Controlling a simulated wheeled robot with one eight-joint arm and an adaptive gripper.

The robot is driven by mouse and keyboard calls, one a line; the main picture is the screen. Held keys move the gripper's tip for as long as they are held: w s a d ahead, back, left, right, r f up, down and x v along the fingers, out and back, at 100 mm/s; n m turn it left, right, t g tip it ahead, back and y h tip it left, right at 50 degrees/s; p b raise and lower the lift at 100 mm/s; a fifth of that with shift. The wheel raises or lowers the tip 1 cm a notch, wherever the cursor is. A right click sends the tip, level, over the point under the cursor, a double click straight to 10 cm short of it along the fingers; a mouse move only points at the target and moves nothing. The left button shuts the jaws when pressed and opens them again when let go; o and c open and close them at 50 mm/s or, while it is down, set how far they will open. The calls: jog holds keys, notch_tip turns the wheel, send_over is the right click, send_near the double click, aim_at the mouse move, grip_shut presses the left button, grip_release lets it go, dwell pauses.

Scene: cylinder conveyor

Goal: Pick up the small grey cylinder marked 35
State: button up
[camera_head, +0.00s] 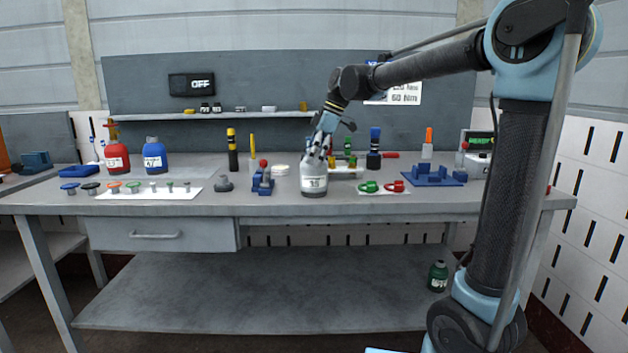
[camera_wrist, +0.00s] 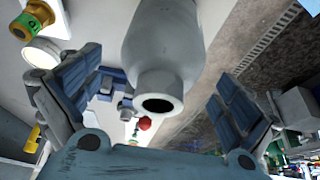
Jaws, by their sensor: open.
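The small grey cylinder (camera_head: 314,172) stands upright near the front edge of the workbench, with a white label that appears to read 35. In the wrist view the cylinder (camera_wrist: 163,50) shows a narrow neck with a dark open mouth. My gripper (camera_head: 321,148) is over its top in the head view, pointing down. In the wrist view my gripper (camera_wrist: 148,98) is open, with one finger on each side of the cylinder and visible gaps. The fingertips are partly hard to make out in the head view.
A blue fixture with a red knob (camera_head: 264,180) stands just left of the cylinder. Green and red rings (camera_head: 383,187) lie to its right. Red (camera_head: 116,158) and blue (camera_head: 154,156) bottles stand far left; a blue block fixture (camera_head: 434,177) is at right.

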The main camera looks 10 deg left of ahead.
aim_at(309, 166)
jog(key=shift+x, duration=1.75)
jog(key=c, duration=2)
jog(key=shift+o, duration=0.2)
jog(key=shift+r, duration=0.1)
